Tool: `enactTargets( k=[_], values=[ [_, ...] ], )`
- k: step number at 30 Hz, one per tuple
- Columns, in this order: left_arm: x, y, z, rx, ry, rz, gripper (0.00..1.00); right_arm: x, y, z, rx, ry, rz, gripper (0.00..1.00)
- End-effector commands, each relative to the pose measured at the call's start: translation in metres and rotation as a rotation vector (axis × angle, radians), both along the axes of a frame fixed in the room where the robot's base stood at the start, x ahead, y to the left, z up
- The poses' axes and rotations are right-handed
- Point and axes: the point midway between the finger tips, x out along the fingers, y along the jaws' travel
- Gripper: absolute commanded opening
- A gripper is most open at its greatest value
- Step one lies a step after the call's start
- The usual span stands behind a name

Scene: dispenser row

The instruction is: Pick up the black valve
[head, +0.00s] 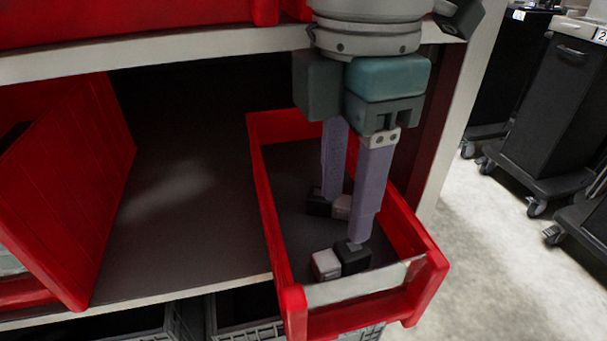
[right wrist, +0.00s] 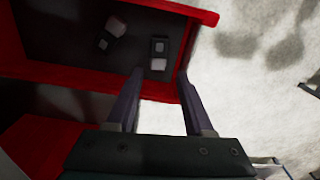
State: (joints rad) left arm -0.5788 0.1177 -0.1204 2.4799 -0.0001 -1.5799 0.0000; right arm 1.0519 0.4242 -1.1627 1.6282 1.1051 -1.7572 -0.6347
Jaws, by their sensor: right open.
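Two small blocks, each part black and part pale, lie in a red bin (head: 262,200); I cannot tell which one is the black valve. The front block (head: 353,257) is near the bin's front label, its pale part to the left. The rear block (head: 318,205) lies deeper in. My right gripper (head: 345,220) is open and points down into the bin, its fingertips close to the blocks and partly covering them. In the right wrist view, one block (right wrist: 159,46) shows just beyond the gap between the fingertips (right wrist: 160,72), the other (right wrist: 116,27) to the left. My left gripper is not in view.
The bin's red walls stand close around my right fingers. Another red bin (head: 75,190) is at the left, with bare shelf (head: 185,190) between. A pale shelf edge (head: 180,58) runs above. Dark wheeled carts (head: 560,110) stand at the right.

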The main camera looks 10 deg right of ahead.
Motion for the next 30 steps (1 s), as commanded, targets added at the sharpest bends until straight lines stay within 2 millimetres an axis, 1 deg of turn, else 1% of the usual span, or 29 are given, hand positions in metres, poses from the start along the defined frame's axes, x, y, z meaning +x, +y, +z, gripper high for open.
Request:
enactTargets(
  k=[1,3,8,13,16,19,26,30],
  values=[
    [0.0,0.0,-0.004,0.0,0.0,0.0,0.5,0.0,0.0,-0.01,0.0,0.001,-0.001,0.53],
    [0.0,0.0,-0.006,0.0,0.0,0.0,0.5,0.0,0.0,-0.019,0.0,0.002,-0.002,0.53],
    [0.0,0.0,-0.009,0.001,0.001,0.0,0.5,0.001,-0.002,-0.032,0.0,-0.001,-0.002,0.53],
    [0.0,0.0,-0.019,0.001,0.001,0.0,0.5,0.004,-0.009,-0.06,-0.001,0.001,-0.004,0.53],
    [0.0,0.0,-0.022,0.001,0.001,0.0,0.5,0.003,-0.008,-0.073,0.0,0.0,-0.001,0.53],
    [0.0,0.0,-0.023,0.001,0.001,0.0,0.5,0.004,-0.008,-0.078,0.0,-0.002,0.0,0.53],
    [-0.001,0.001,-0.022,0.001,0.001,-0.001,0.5,0.004,-0.008,-0.078,0.0,-0.003,0.0,0.51],
    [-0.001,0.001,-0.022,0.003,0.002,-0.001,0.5,0.004,-0.008,-0.078,0.0,-0.003,0.0,0.36]
  ],
)
